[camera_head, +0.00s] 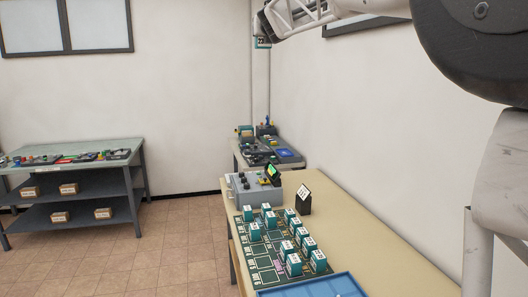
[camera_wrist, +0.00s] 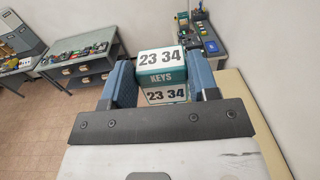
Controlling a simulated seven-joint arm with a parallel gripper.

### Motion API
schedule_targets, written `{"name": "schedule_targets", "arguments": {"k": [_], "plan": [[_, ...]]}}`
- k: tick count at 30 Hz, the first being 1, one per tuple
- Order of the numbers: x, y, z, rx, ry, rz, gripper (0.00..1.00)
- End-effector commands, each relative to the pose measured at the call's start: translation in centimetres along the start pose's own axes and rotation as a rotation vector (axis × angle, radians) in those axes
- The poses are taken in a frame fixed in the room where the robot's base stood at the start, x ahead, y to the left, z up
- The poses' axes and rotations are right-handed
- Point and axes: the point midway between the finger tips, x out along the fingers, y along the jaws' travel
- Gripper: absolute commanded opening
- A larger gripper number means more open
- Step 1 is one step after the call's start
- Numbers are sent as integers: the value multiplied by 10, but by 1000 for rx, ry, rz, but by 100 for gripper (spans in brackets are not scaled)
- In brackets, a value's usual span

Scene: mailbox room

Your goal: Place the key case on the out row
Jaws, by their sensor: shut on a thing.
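The key case (camera_wrist: 163,58) is a teal and white box marked "23 34" and "KEYS". In the wrist view it sits between the two blue fingers of my gripper (camera_wrist: 163,80), which is shut on it. In the head view, my gripper is high up near the back wall, and only a small teal bit of the case (camera_head: 262,43) shows below it. It is in the air, well above the table. On the table, a dark green board (camera_head: 262,263) has outlined slots and several teal cases with white labels. The row labels are too small to read, so I cannot tell which is the out row.
A grey device (camera_head: 250,190) and a black sign (camera_head: 304,200) stand behind the board. A blue tray (camera_head: 315,287) lies at its near edge. The table's right side (camera_head: 375,240) is bare, along the wall. A shelved workbench (camera_head: 75,165) stands at left.

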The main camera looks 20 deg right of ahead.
Motion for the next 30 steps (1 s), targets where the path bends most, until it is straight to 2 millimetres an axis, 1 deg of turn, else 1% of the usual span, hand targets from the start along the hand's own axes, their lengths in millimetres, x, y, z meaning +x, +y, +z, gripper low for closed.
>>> {"name": "schedule_targets", "arguments": {"k": [20, 30], "plan": [[6, 2, -33, -1, -2, -36, 29], [10, 4, -54, -2, 0, -57, 29]]}}
